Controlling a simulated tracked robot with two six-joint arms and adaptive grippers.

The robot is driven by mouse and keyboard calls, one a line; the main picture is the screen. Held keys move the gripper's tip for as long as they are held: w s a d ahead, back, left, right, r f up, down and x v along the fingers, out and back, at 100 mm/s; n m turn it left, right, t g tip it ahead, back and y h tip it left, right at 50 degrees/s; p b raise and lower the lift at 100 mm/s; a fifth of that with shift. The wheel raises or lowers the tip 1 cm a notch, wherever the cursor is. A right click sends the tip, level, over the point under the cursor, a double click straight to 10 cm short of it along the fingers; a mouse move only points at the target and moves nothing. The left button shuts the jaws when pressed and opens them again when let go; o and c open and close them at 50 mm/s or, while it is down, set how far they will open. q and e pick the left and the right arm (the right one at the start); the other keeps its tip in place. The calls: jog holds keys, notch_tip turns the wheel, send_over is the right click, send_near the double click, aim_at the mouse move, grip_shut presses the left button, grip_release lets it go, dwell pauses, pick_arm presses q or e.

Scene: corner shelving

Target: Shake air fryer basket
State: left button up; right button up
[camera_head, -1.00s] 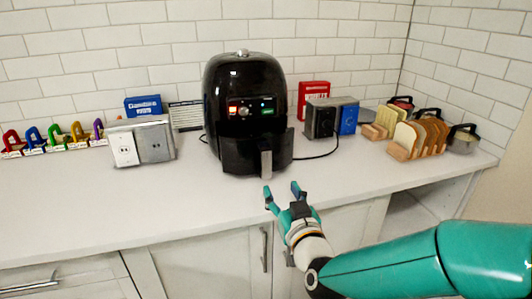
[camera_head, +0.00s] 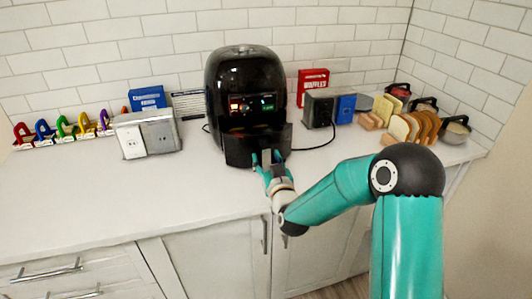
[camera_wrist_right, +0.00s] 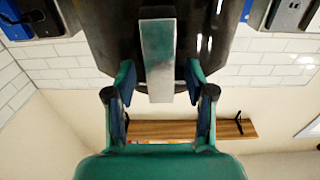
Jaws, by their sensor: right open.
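The black air fryer (camera_head: 245,85) stands on the white counter against the tiled wall. Its basket (camera_head: 240,148) is at the lower front, and whether it is fully seated I cannot tell. My right gripper (camera_head: 267,158) is at the front of the basket and hides most of its handle. In the right wrist view the silver handle (camera_wrist_right: 157,60) lies between the fingers of my right gripper (camera_wrist_right: 159,90). The fingers are open, one on each side, with small gaps to the handle. My left gripper is not in view.
Grey outlet boxes (camera_head: 148,137) stand left of the fryer. Another dark box (camera_head: 319,111) and a red waffle box (camera_head: 312,85) stand to its right. Bread slices (camera_head: 412,126) sit in racks at the far right. The counter (camera_head: 100,200) is clear at front left.

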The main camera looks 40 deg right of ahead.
jog(key=shift+w+d, duration=0.25)
jog(key=shift+w, duration=0.3)
grip_shut()
